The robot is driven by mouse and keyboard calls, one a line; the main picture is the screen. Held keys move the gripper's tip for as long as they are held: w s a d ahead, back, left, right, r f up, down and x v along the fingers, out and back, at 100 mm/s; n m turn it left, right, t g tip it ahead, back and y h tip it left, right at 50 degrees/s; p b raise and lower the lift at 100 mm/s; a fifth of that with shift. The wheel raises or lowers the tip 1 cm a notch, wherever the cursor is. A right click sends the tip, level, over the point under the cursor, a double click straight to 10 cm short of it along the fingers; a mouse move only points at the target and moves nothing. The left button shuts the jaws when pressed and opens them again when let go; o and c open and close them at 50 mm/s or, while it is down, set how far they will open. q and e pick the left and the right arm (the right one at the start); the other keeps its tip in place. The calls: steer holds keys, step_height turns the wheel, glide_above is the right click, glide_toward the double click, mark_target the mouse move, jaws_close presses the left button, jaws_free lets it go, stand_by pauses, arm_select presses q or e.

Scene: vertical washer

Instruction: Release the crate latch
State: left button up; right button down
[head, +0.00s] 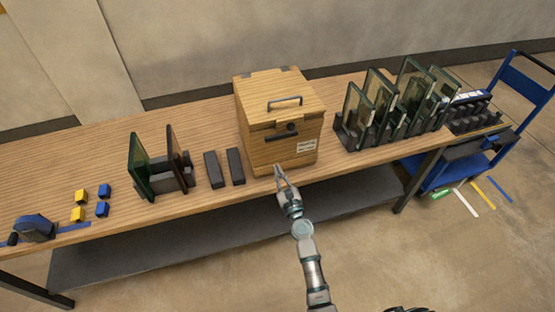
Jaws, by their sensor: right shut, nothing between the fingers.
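The wooden crate (262,106) stands on the table with its lid down. A metal handle (285,102) is on top of the lid. A dark latch (280,134) with a short bar sits on the upper front face, and a small pale label is at the front's lower right. My right gripper (279,170) is shut and empty, low in front of the crate near the table's front edge, below the latch. I cannot tell whether it touches the crate. My left gripper is not in view.
Two dark blocks (223,168) and two upright glass panes (139,165) stand left of the crate. Small yellow and blue blocks (92,202) lie farther left. A rack of glass panels (385,115) stands to the right. A blue cart (524,84) is beyond the table's right end.

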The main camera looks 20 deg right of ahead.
steer(key=s+a+f+n+g, duration=0.1)
steer(key=s+f+n+g, duration=0.35)
steer(key=f, duration=0.95)
steer(key=s+a+f+n+g+y, duration=0.1)
steer(key=s+f+n+g, duration=0.1)
steer(key=s+f+n, duration=0.85)
steer(key=s+a+f+n+g, duration=0.1)
steer(key=s+f+n+g, duration=0.2)
steer(key=f, duration=1.3)
steer(key=s+d+f+n+g, duration=0.3)
steer(key=s+f+n+g, duration=0.4)
steer(key=s+f, duration=0.8)
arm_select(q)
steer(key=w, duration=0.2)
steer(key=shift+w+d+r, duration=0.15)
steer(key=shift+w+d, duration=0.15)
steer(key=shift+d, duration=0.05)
arm_select(e)
steer(key=s+d+f+n+g+h, duration=0.1)
steer(key=s+d+f+n, duration=0.1)
steer(key=s, duration=0.5)
steer(key=s+d+f+n+g+h, duration=0.1)
steer(key=s+d+f+n, duration=0.1)
steer(key=s+n, duration=0.2)
steer(key=s+d+f+n+g, duration=0.1)
steer(key=s+d+n, duration=0.2)
steer(key=s, duration=0.7)
steer(key=shift+f+n+h, duration=0.3)
steer(key=shift+f+h, duration=0.1)
